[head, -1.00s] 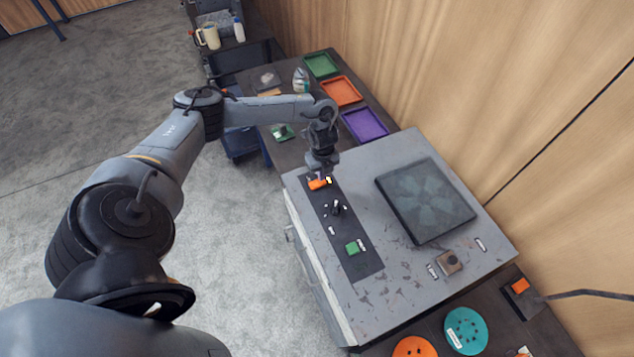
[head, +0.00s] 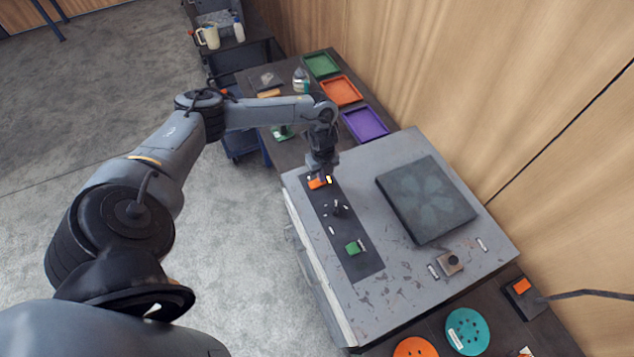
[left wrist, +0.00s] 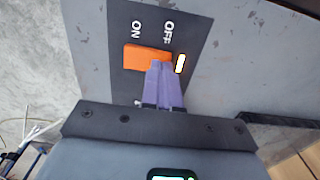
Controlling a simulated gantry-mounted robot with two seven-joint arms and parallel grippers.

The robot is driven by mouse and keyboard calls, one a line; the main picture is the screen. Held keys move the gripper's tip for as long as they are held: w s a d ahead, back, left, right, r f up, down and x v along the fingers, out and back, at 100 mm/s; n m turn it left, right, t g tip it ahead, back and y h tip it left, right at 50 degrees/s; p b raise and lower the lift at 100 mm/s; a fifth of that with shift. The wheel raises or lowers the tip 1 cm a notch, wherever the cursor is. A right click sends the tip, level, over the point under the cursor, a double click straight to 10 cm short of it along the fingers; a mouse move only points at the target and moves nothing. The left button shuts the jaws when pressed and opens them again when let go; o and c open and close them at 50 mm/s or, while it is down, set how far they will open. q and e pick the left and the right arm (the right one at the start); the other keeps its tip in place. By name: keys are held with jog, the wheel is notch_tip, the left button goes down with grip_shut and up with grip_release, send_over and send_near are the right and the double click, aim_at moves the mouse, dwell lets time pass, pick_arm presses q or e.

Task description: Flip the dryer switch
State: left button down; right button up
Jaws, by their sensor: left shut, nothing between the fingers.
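The dryer (head: 400,280) is a grey box with a dark control strip (head: 350,225) along its left side. The orange switch (head: 318,183) is at the strip's far end; it also shows in the left wrist view (left wrist: 140,57), between the words ON and OFF. A small lit yellow light (left wrist: 180,63) is beside the OFF end. My left gripper (head: 321,174) is over the switch. In the left wrist view its purple fingers (left wrist: 161,72) are together and empty, with the tips at the OFF end of the switch. They appear to touch it. My right gripper is not in view.
A black knob (head: 337,208) and a green button (head: 353,248) are farther along the strip. A dark square fan panel (head: 425,199) is on the dryer top. Coloured trays (head: 341,91) lie on the table behind. A wooden wall bounds the right.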

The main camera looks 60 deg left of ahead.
pick_arm(q)
jog(key=shift+f+b, duration=0.3)
jog(key=shift+f, duration=0.2)
jog(key=shift+r, duration=0.15)
notch_tip(320, 180, up, 2)
jog(key=shift+r+p, duration=0.15)
jog(key=shift+p, duration=1.1)
jog(key=shift+r+p, duration=2.15)
jog(key=shift+r, duration=0.15)
